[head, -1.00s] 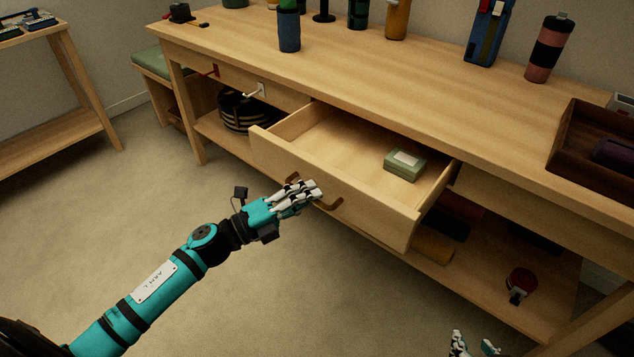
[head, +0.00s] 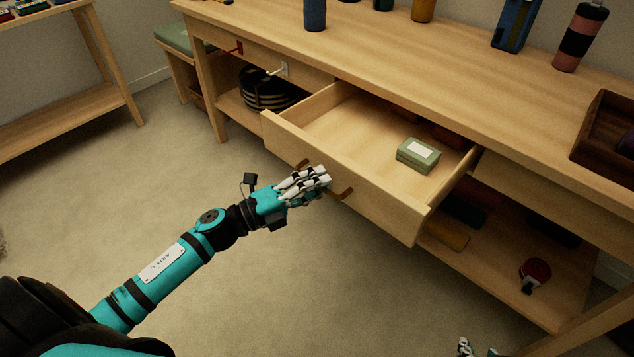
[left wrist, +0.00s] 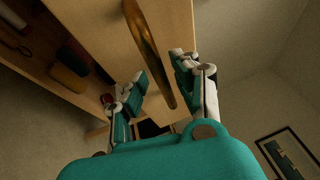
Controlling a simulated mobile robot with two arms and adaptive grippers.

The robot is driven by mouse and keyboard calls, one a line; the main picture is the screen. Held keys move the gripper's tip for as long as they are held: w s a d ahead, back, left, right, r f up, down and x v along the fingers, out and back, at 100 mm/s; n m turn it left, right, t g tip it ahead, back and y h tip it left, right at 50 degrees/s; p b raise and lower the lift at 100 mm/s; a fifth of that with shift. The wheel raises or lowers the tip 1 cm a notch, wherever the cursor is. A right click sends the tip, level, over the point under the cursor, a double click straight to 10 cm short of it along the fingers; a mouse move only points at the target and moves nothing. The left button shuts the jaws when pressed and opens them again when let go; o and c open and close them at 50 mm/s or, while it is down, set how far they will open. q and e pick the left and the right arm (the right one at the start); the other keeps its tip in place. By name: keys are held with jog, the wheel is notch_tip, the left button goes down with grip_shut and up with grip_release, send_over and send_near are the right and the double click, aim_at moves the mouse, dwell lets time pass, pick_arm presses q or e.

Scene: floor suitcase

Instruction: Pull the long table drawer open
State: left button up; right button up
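The long table drawer (head: 345,165) is pulled well out of the table, its interior showing. Its brown bar handle (head: 345,193) is on the front face, partly hidden by my left gripper. My left gripper (head: 322,178) is at the handle. In the left wrist view the handle (left wrist: 152,50) runs between the two fingers of that gripper (left wrist: 160,72), which stand apart with gaps visible beside the bar. My right gripper (head: 477,350) shows only as two separated fingertips at the bottom edge, empty, away from the drawer.
A green box with a white label (head: 418,155) lies in the drawer; darker reddish items show at its back. Bottles stand on the table (head: 420,65). The lower shelf (head: 480,265) holds rolled items and a red paddle (head: 535,270). Floor before the drawer is clear.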

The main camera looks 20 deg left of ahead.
pick_arm(q)
jog(key=shift+r, duration=0.1)
jog(key=v, duration=1.2)
dwell(0.4)
